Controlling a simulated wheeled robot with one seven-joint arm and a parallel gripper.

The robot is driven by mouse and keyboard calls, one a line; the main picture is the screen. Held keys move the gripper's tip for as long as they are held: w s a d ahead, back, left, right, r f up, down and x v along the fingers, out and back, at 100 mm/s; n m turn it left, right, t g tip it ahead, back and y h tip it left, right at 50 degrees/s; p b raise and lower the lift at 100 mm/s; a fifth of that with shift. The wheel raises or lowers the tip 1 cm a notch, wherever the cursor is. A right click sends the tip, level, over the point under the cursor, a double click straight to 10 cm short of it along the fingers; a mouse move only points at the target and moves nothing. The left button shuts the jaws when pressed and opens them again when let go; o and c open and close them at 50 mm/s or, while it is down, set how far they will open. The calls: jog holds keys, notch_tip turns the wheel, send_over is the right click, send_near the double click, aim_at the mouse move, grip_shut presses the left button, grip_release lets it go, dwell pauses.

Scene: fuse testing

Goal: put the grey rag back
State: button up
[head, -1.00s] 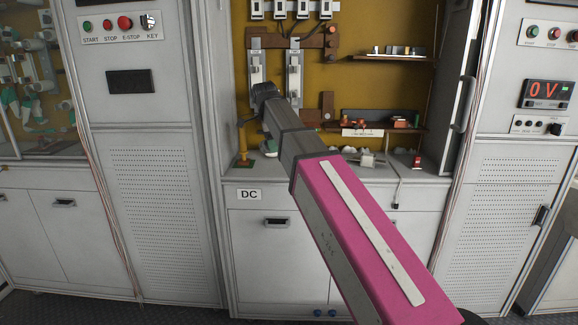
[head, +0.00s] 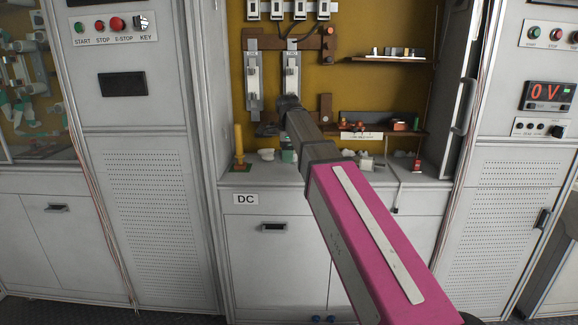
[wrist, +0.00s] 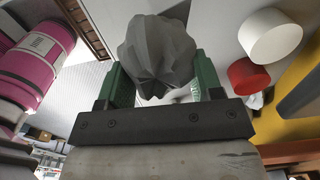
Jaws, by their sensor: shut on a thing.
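The grey rag (wrist: 157,52) is a crumpled, faceted lump in the wrist view. It sits between the two green jaws of my gripper (wrist: 160,82), which is shut on it. In the head view my gripper (head: 289,157) is low in the open DC cabinet, just above the back of the counter (head: 270,176). My own arm hides part of that area. I cannot make out the rag clearly in the head view.
A yellow post (head: 239,142) stands at the counter's left. A brown shelf (head: 375,132) with small parts is at right. The wrist view shows a white cylinder (wrist: 270,36) and a red one (wrist: 247,76).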

aim_at(289, 172)
jog(key=shift+w+d+f, duration=0.15)
jog(key=shift+d+f, duration=0.1)
jog(key=shift+f, duration=1.95)
jog(key=o, duration=0.8)
jog(key=shift+o, duration=0.2)
notch_tip(289, 172, up, 12)
jog(key=shift+r, duration=0.1)
